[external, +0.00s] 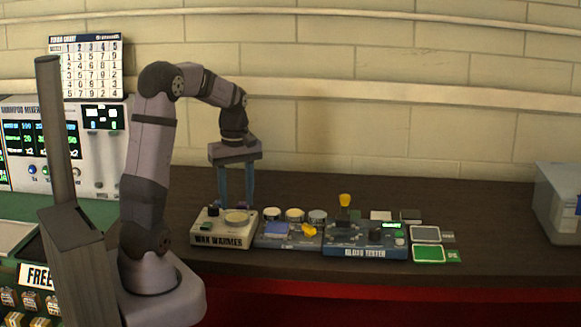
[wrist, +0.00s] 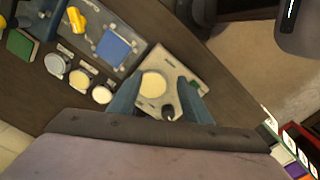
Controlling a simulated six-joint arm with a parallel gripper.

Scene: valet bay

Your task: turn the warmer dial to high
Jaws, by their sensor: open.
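The wax warmer (external: 222,241) is a cream box on the counter below my gripper. It also shows in the wrist view (wrist: 172,60). Its dial (external: 213,212) is a small dark knob on top at the left, also seen in the wrist view (wrist: 168,111). A round pale yellow wax pot (external: 237,217) sits beside it. My gripper (external: 236,201) points down over the warmer, open and empty. In the wrist view its two blue fingers (wrist: 160,84) frame the pot and knob, apart from the knob. The dial's setting is too small to read.
Right of the warmer stand a tray (external: 275,244) with several round tins behind it and a blue gloss tester (external: 365,252). The shampoo mixer (external: 100,150) stands left. The right counter (external: 490,225) is mostly clear.

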